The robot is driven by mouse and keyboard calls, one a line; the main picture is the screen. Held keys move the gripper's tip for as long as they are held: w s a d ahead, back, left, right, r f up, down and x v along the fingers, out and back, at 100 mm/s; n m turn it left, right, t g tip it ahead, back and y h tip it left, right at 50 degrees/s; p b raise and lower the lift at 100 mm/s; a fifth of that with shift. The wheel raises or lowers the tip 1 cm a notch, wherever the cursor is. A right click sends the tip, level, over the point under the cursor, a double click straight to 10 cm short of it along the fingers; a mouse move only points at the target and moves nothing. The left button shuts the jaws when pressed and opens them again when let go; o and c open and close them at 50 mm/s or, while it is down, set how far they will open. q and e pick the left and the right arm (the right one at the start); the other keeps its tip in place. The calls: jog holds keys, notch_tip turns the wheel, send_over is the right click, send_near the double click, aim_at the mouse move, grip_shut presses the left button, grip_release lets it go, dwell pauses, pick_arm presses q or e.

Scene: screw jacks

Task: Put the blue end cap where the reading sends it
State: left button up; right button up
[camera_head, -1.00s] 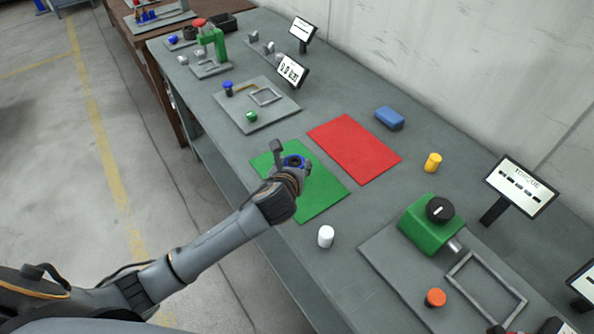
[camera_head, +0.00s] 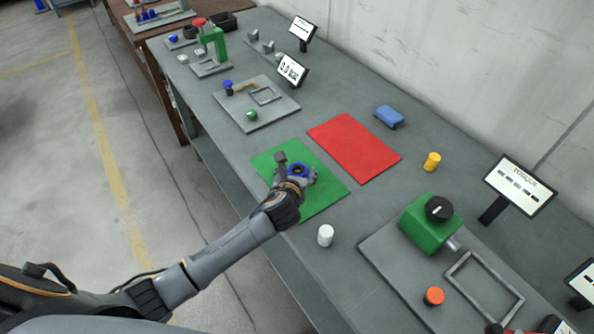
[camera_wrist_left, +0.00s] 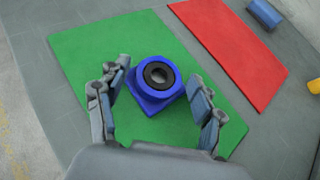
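The blue end cap (camera_wrist_left: 155,85), with a square base and a dark ring on top, sits on the green mat (camera_wrist_left: 95,60) in the left wrist view. In the head view the cap (camera_head: 297,169) is partly hidden by my left gripper (camera_head: 297,168). In the left wrist view my left gripper (camera_wrist_left: 160,105) is open, with one finger on each side of the cap and gaps between. The red mat (camera_head: 353,148) beside the green one is empty. A small display (camera_head: 291,70) shows a reading too small to read surely.
A white cylinder (camera_head: 325,236) stands near the green mat. A blue block (camera_head: 390,117) and a yellow cylinder (camera_head: 432,162) stand toward the wall. A green torque device (camera_head: 430,226) and an orange knob (camera_head: 434,296) are at right. Bare bench surrounds the mats.

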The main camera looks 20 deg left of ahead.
pick_arm(q)
jog(key=shift+r, duration=0.15)
jog(key=v, duration=1.2)
dwell(0.4)
